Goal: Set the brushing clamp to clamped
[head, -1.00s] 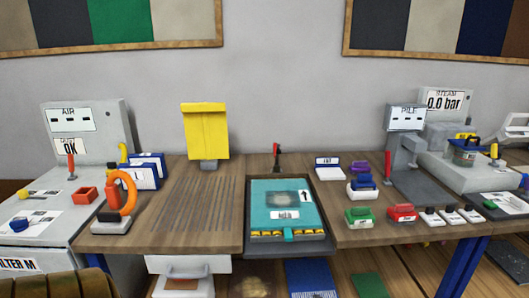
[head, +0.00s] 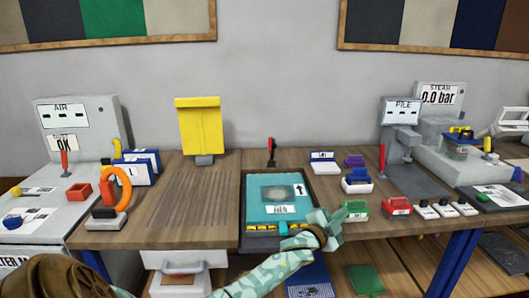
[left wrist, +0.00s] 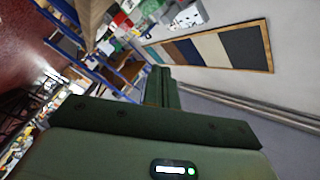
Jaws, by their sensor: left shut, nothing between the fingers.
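A small lever with a red handle and a dark base (head: 271,152) stands upright at the back edge of the dark tray (head: 244,240); it looks like the brushing clamp. The tray holds a teal piece (head: 262,212) with a pale patch and a white arrow label. My left gripper (head: 338,216) is in front and to the right of the tray, apart from the lever, beside a green-topped block (head: 356,206). Its fingers also show in the left wrist view (left wrist: 161,88), shut and empty. My right gripper is not in view.
A slatted wooden panel (head: 190,205) and yellow upright plate (head: 197,125) are left of the tray. To the right are a red-topped block (head: 396,207), a blue-topped block (head: 357,178) and the grey PILE stand (head: 401,140). An orange ring tool (head: 116,190) stands at left.

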